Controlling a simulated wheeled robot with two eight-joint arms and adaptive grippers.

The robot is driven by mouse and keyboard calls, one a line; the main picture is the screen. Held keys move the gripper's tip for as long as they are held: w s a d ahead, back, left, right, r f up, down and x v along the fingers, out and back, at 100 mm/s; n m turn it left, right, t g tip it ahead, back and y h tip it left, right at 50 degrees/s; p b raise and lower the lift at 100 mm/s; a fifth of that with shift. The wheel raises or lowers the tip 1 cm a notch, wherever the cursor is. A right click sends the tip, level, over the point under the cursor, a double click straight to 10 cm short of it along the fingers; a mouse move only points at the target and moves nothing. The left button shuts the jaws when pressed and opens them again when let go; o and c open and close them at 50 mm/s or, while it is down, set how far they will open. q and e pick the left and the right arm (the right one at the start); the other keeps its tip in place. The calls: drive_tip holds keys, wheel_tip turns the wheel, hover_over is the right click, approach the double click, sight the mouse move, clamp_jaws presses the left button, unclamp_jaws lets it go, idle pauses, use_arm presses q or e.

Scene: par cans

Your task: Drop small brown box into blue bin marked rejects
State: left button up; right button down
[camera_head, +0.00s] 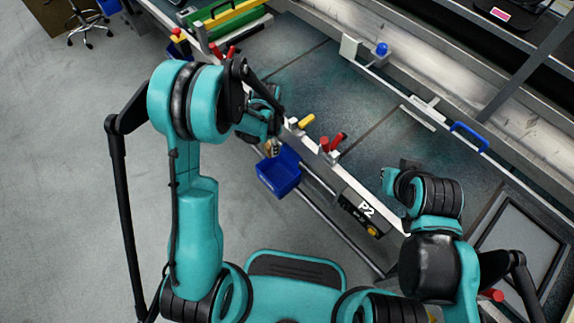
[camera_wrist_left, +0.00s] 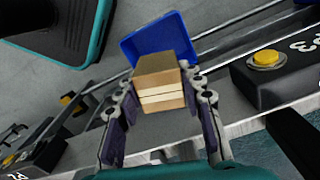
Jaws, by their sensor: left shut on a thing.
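In the left wrist view a small brown box (camera_wrist_left: 160,84) with a pale band sits between the fingers of my left gripper (camera_wrist_left: 160,103), which is shut on it. The blue bin (camera_wrist_left: 143,39) shows behind the box in that view, partly hidden by it. In the head view the blue bin (camera_head: 279,172) hangs at the front edge of the workbench. My left gripper (camera_head: 270,143) is just above and to the left of the bin there, with the box small between its fingers. No bin marking is readable. My right gripper (camera_head: 393,177) is over the bench; its fingers are unclear.
The bench front rail (camera_head: 310,144) carries red and yellow handles (camera_head: 325,144) close to the bin. A P2 panel with a yellow button (camera_head: 372,231) is to the right. Open grey floor (camera_head: 60,180) is at left.

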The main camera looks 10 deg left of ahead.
use_arm(q)
drive_tip(key=shift+d+f+b, duration=0.1)
drive_tip(key=shift+f+b, duration=0.2)
drive_tip(key=shift+f, duration=0.15)
wheel_tip(320, 180, down, 5)
drive_tip(key=b, duration=0.3)
drive_tip(key=o, duration=1.2)
drive_tip(key=shift+o, duration=0.2)
wheel_tip(320, 180, up, 12)
